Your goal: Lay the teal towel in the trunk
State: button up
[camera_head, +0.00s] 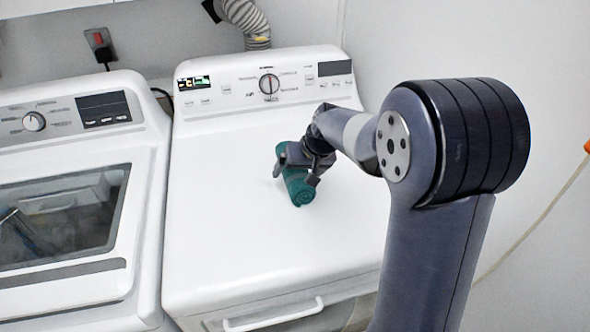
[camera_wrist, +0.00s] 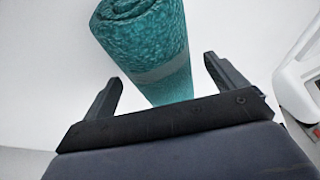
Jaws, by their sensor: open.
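The teal towel (camera_head: 299,188) is rolled up and lies on the flat white top of the right-hand machine. In the wrist view the rolled towel (camera_wrist: 150,48) shows its spiral end at the top, and its lower end reaches between my fingers. My gripper (camera_head: 297,168) is over the towel in the head view, with the arm reaching in from the right. In the wrist view my gripper (camera_wrist: 165,80) is open, one finger on each side of the towel, with gaps on both sides. No trunk is seen in either view.
The right-hand white machine (camera_head: 235,235) has a raised control panel (camera_head: 265,85) at its back and a handle (camera_head: 275,318) at its front. A second white machine (camera_head: 140,215) with a glass lid stands at the left. The top around the towel is clear.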

jog(key=c, duration=1.2)
